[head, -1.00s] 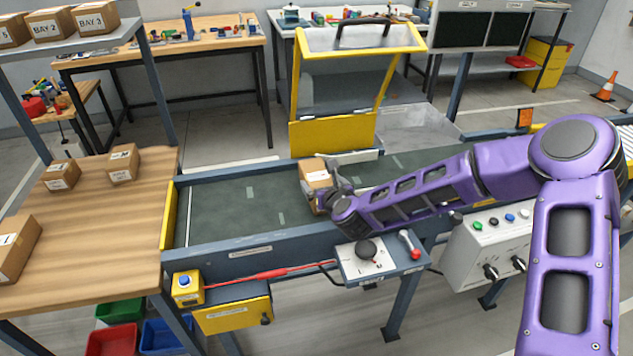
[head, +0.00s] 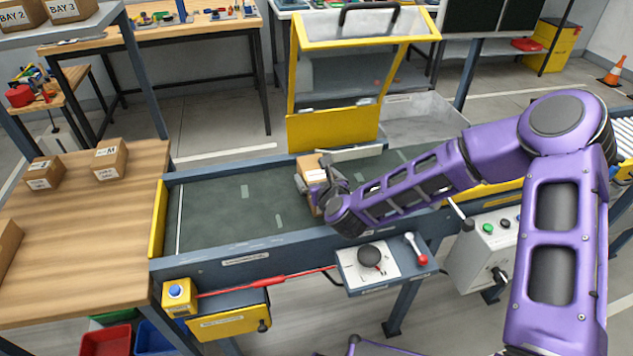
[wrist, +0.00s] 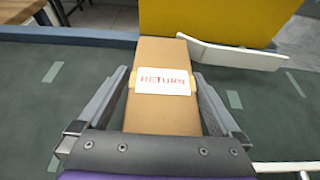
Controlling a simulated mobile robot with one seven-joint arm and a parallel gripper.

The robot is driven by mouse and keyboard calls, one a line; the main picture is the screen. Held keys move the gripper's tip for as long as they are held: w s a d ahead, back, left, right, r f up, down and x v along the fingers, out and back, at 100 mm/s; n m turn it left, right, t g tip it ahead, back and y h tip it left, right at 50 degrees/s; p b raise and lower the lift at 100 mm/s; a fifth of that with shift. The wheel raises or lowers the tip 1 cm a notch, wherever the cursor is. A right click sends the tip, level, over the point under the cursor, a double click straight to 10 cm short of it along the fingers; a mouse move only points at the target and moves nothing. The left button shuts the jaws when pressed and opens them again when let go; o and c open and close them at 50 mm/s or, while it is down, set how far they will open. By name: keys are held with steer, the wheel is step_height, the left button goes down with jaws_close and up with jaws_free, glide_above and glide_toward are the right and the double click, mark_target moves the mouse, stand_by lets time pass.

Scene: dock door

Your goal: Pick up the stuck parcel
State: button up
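The stuck parcel is a brown cardboard box (head: 312,168) with a white label, at the middle of the dark green conveyor belt (head: 215,215). In the wrist view the box (wrist: 162,115) shows a label reading RETURN in red. My gripper (head: 318,190) comes in from the right, with its fingers on either side of the box. I cannot tell whether the box is clear of the belt.
A white bar (wrist: 235,55) lies close beyond the box. A yellow-framed clear guard (head: 335,125) stands behind the belt. A control plate with a black knob (head: 369,256) is at the front rail. A wooden table (head: 90,235) with boxes stands left.

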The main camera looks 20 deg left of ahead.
steer(key=c, duration=1.4)
steer(key=shift+c, duration=0.2)
steer(key=shift+r, duration=0.15)
